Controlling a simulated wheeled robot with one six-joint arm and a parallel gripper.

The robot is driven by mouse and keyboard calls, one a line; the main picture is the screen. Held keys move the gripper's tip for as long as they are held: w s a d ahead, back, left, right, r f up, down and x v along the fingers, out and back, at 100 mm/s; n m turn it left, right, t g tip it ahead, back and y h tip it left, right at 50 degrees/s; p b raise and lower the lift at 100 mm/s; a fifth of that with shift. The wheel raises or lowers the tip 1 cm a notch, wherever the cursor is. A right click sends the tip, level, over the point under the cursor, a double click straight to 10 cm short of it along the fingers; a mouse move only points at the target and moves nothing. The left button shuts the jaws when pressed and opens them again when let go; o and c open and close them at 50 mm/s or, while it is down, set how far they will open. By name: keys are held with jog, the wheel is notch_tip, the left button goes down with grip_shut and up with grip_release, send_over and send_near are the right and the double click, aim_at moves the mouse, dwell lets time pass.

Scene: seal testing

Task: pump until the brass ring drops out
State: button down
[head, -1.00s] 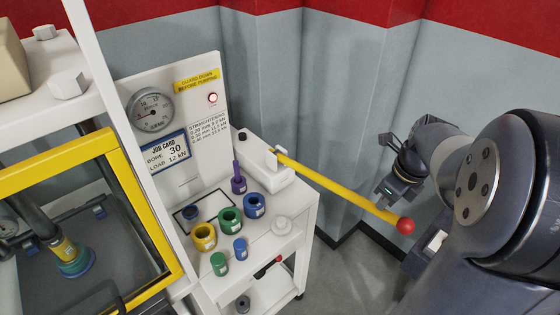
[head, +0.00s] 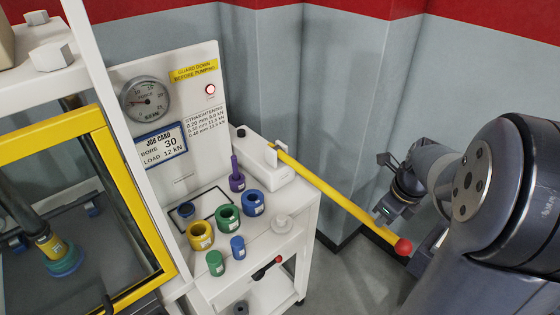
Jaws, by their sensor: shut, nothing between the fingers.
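A yellow pump lever (head: 340,201) slopes down to the right from a white pump block (head: 266,172) to a red ball end (head: 403,246). My gripper (head: 382,214) is shut and empty, at the lever just short of the ball; I cannot tell whether it touches. In the press at left, behind a yellow-framed guard (head: 112,170), a dark ram (head: 22,207) ends in a yellow labelled sleeve (head: 52,246) above a teal-green piece (head: 63,262). I cannot make out a separate brass ring. A round gauge (head: 146,100) is on the white panel; its reading is too small.
A white cart (head: 268,238) carries yellow, green, blue and purple labelled parts. A job card (head: 161,146) reads bore 30, load 12 kN. A lamp (head: 210,89) is lit beside the guard-down notice. Grey wall panels (head: 345,100) stand close behind the lever.

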aim_at(383, 227)
jog(key=shift+s+f+b, duration=0.1)
jog(key=shift+f+b, duration=1.4)
jog(key=shift+f, duration=1.15)
notch_tip(383, 227, up, 14)
jog(key=p, duration=0.9)
jog(key=shift+w+f, duration=0.25)
jog(key=shift+a, duration=0.1)
